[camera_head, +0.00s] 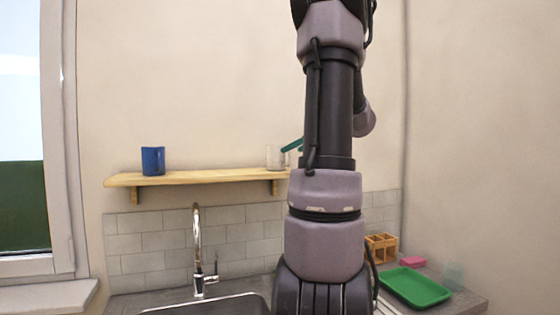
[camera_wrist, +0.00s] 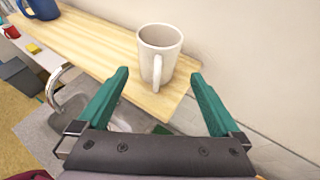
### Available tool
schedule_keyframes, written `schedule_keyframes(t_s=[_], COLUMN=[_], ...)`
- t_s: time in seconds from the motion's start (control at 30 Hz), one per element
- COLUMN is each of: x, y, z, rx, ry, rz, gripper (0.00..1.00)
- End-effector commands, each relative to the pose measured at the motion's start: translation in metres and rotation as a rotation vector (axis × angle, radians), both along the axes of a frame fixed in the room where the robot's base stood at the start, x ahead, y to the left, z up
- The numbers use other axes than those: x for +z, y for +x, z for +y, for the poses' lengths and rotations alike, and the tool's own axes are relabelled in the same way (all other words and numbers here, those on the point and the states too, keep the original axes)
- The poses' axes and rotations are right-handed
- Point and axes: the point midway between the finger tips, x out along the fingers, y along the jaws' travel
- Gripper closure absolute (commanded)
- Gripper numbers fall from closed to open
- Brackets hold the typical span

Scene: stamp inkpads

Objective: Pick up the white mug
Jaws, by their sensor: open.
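The white mug (camera_wrist: 159,50) stands upright on the wooden shelf (camera_wrist: 92,45), near its end, with its handle facing my gripper in the wrist view. In the head view the mug (camera_head: 274,157) shows pale against the wall, partly hidden by my arm. My gripper (camera_wrist: 160,95) is open and empty, its two green fingers spread to either side of the handle's line and a little short of the mug. In the head view only a green fingertip (camera_head: 292,146) shows beside the mug; my arm hides the rest.
A blue mug (camera_head: 153,160) stands farther left on the shelf, which is clear between the mugs. The wall is close behind. Below are a tap (camera_head: 197,245), a sink (camera_head: 220,305), a green tray (camera_head: 415,287), a wooden caddy (camera_head: 381,247) and a pink block (camera_head: 412,262).

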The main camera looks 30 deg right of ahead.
Motion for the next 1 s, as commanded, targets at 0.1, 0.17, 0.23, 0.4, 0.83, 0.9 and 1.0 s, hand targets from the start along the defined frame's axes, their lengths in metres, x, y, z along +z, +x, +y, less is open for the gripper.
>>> schedule_keyframes(t_s=[0.1, 0.17, 0.23, 0.4, 0.83, 0.9, 1.0], x=[-0.010, -0.013, -0.016, -0.021, -0.044, -0.044, -0.044], y=[0.018, 0.026, 0.034, 0.043, 0.083, 0.083, 0.083], z=[0.006, 0.008, 0.011, 0.014, 0.025, 0.025, 0.025], rx=[0.005, 0.004, 0.005, 0.004, 0.004, 0.004, 0.004], ry=[0.001, 0.001, 0.000, 0.000, -0.001, -0.002, -0.002], rz=[0.003, 0.002, 0.002, 0.003, 0.002, 0.001, 0.001], gripper=[0.00, 0.00, 0.00, 0.00, 0.00, 0.00, 0.00])
